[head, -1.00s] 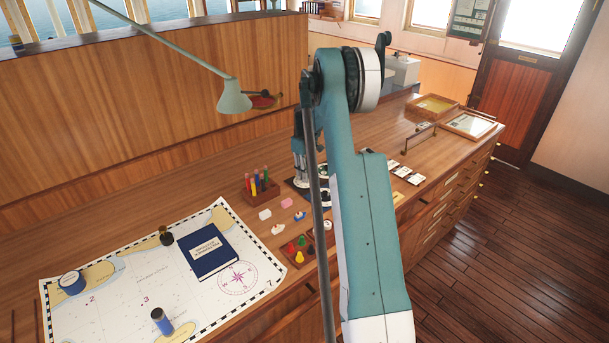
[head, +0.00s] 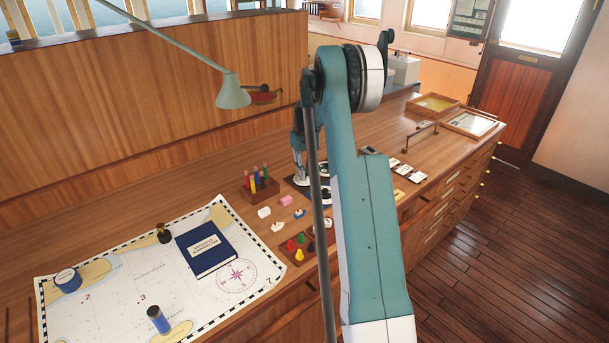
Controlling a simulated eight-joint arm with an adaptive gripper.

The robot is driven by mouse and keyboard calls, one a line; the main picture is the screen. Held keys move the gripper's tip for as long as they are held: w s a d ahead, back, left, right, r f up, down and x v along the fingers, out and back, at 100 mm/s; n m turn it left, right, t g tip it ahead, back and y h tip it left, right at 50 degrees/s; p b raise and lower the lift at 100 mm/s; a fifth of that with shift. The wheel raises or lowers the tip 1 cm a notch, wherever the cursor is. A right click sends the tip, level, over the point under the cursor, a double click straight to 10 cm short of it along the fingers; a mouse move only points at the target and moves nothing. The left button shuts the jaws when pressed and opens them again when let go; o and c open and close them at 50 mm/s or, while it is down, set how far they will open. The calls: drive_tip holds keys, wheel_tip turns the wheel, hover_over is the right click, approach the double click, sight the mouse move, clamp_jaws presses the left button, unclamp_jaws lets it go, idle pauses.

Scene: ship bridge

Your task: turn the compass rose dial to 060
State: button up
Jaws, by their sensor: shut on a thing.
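My gripper (head: 299,176) is small in the head view, pointing down at a dark panel (head: 291,182) on the wooden counter, behind my upper arm. Its jaws are shut on the compass rose dial there, though the fingertips are hard to make out. Pale round markings show at the panel, partly covered by my gripper and arm. The dial's numbers and pointer cannot be read from here.
A rack of coloured pens (head: 260,183) and several small blocks and pawns lie left of the panel. A chart (head: 120,285) with a blue book (head: 207,249) covers the near left. A lamp (head: 232,92) hangs above. White cards (head: 408,173) lie to the right.

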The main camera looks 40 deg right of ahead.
drive_tip(key=shift+m+b, duration=0.3)
drive_tip(key=shift+m, duration=0.5)
drive_tip(key=o, duration=0.9)
drive_tip(key=shift+r, duration=0.2)
wheel_tip(320, 180, up, 12)
drive_tip(key=shift+f, duration=0.15)
idle(0.5)
